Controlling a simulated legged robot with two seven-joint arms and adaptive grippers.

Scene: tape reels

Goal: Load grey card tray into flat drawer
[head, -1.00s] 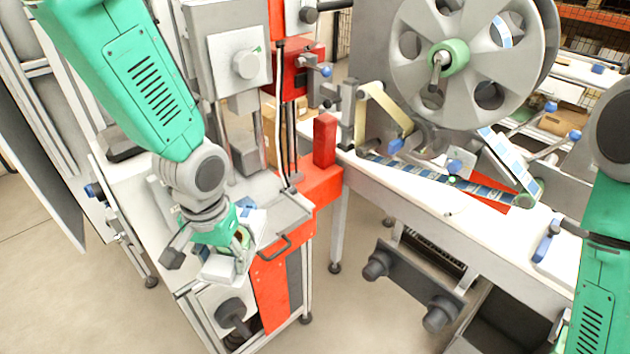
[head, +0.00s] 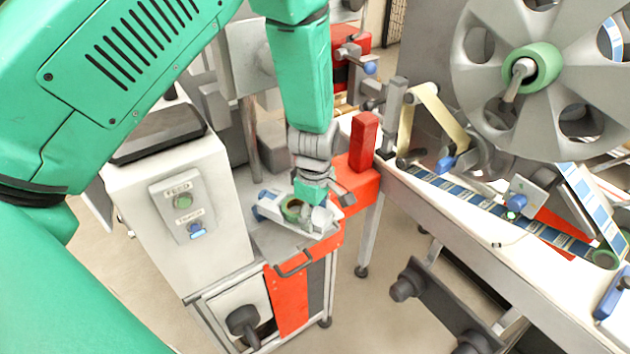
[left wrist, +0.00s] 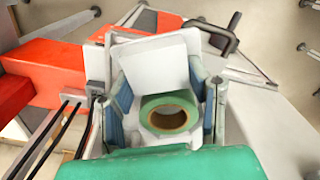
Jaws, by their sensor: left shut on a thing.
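My left gripper (head: 312,208) is shut on a pale grey tray (left wrist: 150,58), with a finger at each side of it in the left wrist view. A tape roll (left wrist: 168,113) with a green ring and brown core sits between the fingers; it also shows in the head view (head: 292,209). The flat drawer (head: 268,240) is a shallow grey surface with a dark handle (head: 294,264) at its front. The gripper and tray are over the drawer's rear right part. I cannot tell whether the tray touches it. My right gripper is out of view.
A white box with feed buttons (head: 182,212) stands left of the drawer. A red block (head: 364,140) stands behind right. The white conveyor table (head: 455,232) and large reel (head: 535,80) are to the right. Open floor lies between the machines.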

